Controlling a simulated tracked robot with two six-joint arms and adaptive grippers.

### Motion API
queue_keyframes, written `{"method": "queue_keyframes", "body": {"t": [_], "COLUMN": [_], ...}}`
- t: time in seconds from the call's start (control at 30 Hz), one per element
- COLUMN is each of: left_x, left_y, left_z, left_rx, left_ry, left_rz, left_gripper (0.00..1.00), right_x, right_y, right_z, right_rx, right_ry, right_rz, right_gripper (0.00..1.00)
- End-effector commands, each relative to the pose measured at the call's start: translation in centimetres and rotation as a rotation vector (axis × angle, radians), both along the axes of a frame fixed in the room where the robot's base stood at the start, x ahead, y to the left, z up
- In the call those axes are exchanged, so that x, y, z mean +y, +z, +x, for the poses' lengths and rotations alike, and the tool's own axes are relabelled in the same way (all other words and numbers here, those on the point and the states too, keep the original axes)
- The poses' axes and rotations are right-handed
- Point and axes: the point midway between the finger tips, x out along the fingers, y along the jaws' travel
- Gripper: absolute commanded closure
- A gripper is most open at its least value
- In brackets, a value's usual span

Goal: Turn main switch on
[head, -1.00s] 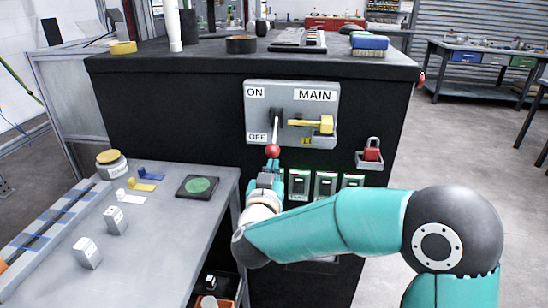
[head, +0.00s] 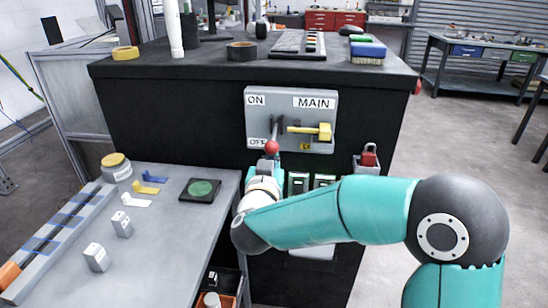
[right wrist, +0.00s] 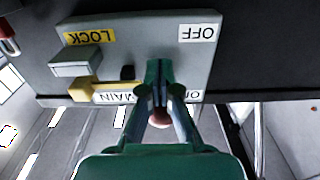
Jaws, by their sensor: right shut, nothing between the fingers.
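The grey main switch panel (head: 325,112) is on the front of the black cabinet, with ON at top left and OFF below it. Its lever ends in a red knob (head: 272,147), low near the OFF label and sticking out toward me. A yellow bar (head: 312,130) crosses the panel's right part. My right gripper (head: 267,166) is directly below the knob, shut with nothing held. In the right wrist view its closed fingers (right wrist: 158,78) overlap the panel, and the reddish knob (right wrist: 160,117) shows behind them. Contact with the knob cannot be told. My left gripper is out of view.
A red padlock (head: 369,156) hangs on a grey bracket right of the panel. Green-faced switches (head: 298,183) are below the panel, partly hidden by my right arm. A grey table (head: 165,235) with small parts stands at left. Floor at right is clear.

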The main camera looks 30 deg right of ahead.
Motion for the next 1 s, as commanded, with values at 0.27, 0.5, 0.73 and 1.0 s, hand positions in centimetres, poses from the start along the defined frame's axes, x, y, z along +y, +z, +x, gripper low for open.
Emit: {"method": "queue_keyframes", "body": {"t": [0.27,0.5,0.73,1.0], "left_x": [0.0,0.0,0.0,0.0], "left_y": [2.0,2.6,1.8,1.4], "left_z": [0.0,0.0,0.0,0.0], "left_rx": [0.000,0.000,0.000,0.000], "left_ry": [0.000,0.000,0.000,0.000], "left_rz": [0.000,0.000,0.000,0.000], "left_gripper": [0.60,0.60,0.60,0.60], "right_x": [0.0,0.0,0.7,1.5], "right_y": [2.3,3.0,2.2,1.7], "right_z": [0.0,-0.1,-0.8,-2.0], "right_rx": [-0.001,0.001,0.002,0.002], "right_ry": [-0.001,0.000,0.003,0.002], "right_rz": [0.000,0.000,0.000,0.000], "right_gripper": [1.00,1.00,1.00,1.00]}}
